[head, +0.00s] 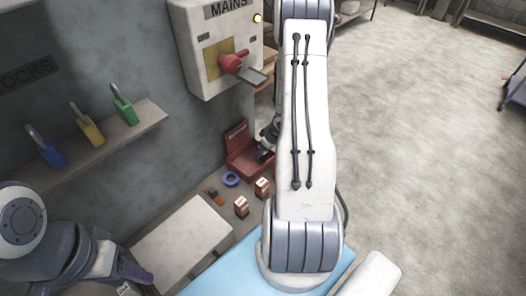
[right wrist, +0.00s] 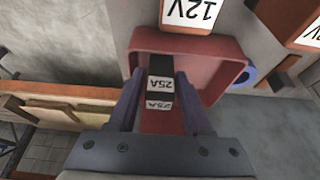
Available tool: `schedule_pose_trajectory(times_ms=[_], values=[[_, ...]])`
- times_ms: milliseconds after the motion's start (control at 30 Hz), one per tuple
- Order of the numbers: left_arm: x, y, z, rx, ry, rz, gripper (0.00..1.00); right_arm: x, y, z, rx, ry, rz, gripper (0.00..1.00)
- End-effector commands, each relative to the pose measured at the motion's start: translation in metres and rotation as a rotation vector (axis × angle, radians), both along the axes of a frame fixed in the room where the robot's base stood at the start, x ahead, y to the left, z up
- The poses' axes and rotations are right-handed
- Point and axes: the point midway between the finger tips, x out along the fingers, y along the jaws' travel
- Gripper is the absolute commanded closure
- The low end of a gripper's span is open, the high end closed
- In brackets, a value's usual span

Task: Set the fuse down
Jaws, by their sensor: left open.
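The fuse (right wrist: 160,88) is a dark block with white "25A" labels. In the head view my right gripper (head: 265,150) is at this tray, partly hidden by my arm, and the fuse cannot be made out. Whether the fuse touches the tray floor is unclear. My left gripper (head: 133,278) is open and empty at the lower left.
A blue ring (head: 231,179) and two small labelled boxes (head: 241,206) (head: 262,187) stand near the tray. A grey MAINS box (head: 207,70) with a red handle (head: 230,63) hangs above. Several padlocks (head: 88,125) stand on a wall shelf (head: 115,140). Open floor lies right.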

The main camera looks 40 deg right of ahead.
Motion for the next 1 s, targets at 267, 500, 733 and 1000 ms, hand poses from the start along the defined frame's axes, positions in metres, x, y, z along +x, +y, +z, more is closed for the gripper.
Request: schedule_pose_trajectory(times_ms=[267,500,733,1000], values=[[0.0,0.0,0.004,0.0,0.0,0.0,0.5,0.0,0.0,0.005,-0.001,0.0,0.001,0.51],[0.0,0.0,0.023,0.0,0.0,0.001,0.5,-0.015,-0.002,0.046,-0.003,-0.001,-0.001,0.51],[0.0,0.0,0.048,0.0,0.0,0.002,0.5,-0.034,-0.003,0.091,-0.001,-0.001,-0.002,0.51],[0.0,0.0,0.06,0.0,0.0,0.003,0.5,-0.045,-0.004,0.114,0.0,0.0,0.0,0.51]])
